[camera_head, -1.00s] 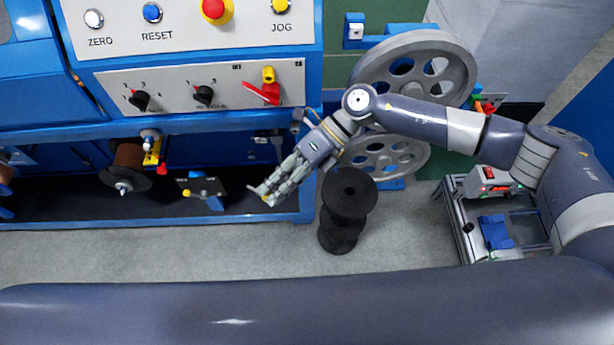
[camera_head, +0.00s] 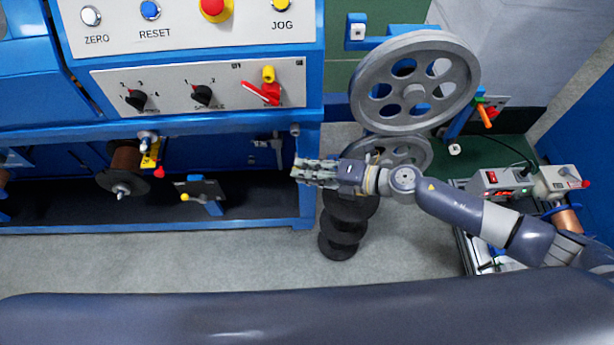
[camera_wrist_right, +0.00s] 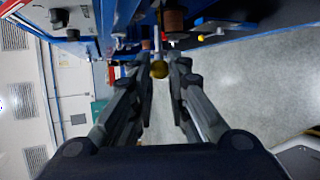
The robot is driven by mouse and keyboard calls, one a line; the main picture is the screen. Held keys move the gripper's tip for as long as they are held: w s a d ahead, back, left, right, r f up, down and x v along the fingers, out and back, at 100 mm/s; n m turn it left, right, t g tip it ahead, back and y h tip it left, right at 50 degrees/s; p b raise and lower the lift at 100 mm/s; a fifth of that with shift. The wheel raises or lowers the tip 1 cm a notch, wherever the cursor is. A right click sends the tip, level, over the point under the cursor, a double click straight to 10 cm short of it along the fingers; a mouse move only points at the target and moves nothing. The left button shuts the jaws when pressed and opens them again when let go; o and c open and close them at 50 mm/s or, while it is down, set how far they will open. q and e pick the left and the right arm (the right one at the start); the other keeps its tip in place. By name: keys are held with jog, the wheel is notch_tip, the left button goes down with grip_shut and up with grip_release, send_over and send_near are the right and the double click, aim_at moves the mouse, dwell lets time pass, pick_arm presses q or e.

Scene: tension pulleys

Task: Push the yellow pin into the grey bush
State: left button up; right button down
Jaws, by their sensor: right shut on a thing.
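My right gripper (camera_head: 302,171) is in front of the right leg of the blue machine frame, fingers pointing left. In the head view the pin is mostly hidden by the fingers. I cannot pick out the grey bush with certainty; a small grey fitting (camera_head: 276,148) sits under the machine, left of the gripper. My left gripper is not in view.
A black bracket with a yellow knob (camera_head: 185,197) and a brown spool (camera_head: 125,165) are under the machine at left. Grey pulley wheels (camera_head: 414,82) stand behind my right arm. Stacked black reels (camera_head: 341,241) stand below it. The grey floor (camera_head: 250,262) in front is clear.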

jog(key=w+b, duration=0.2)
jog(key=w, duration=0.3)
jog(key=shift+w, duration=0.15)
dwell(0.8)
jog(key=shift+r, duration=0.1)
dwell(0.9)
jog(key=shift+w, duration=0.1)
dwell(0.4)
jog(key=w, duration=0.3)
jog(key=shift+b, duration=0.3)
jog(key=shift+w, duration=0.25)
dwell(0.6)
